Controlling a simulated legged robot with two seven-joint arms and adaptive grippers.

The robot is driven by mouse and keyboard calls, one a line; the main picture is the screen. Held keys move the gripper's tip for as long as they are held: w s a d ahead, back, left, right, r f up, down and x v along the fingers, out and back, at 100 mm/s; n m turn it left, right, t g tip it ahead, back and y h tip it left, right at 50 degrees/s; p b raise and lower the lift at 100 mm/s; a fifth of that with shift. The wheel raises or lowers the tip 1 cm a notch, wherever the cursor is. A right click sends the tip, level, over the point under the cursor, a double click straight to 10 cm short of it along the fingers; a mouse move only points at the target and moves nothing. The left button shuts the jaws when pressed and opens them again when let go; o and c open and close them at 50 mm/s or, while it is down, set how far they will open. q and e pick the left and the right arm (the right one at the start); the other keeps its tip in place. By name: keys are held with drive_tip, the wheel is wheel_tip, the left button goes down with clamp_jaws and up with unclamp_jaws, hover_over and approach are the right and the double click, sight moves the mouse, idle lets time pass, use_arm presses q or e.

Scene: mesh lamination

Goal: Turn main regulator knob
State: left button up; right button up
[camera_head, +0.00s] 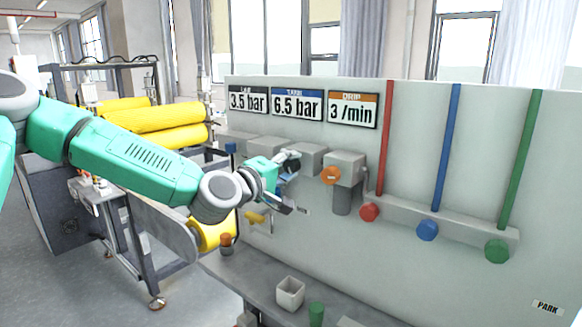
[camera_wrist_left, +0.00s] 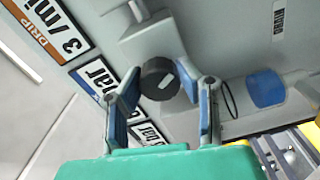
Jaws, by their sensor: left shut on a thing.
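The regulator knob (camera_wrist_left: 160,78) is black and round with a white mark on its face. In the left wrist view it sits on a grey block on the panel. My left gripper (camera_wrist_left: 163,98) has its two blue-padded fingers on either side of this knob and is shut on it. In the head view my left gripper (camera_head: 287,183) is at the panel, below the display signs, and mostly hides the knob. The signs read 3.5 bar (camera_head: 248,101), 6.5 bar (camera_head: 297,104) and 3 /min (camera_head: 352,109). My right gripper is not in view.
An orange knob (camera_head: 330,175) is right of the gripper. Red (camera_head: 369,212), blue (camera_head: 427,230) and green (camera_head: 497,251) knobs sit under coloured pipes. A white cup (camera_head: 290,293) stands on the ledge below. Yellow rolls (camera_head: 155,115) are at the left.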

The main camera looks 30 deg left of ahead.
use_arm(q)
drive_tip(key=shift+s+d+f, duration=0.1)
drive_tip(key=shift+f, duration=0.4)
drive_tip(key=o, duration=1.1)
drive_tip(key=shift+r, duration=0.25)
drive_tip(key=shift+s, duration=0.3)
drive_tip(key=s, duration=0.7)
drive_tip(key=s+a, duration=0.1)
drive_tip(key=s, duration=0.3)
drive_tip(key=shift+s, duration=0.1)
drive_tip(key=shift+a, duration=0.1)
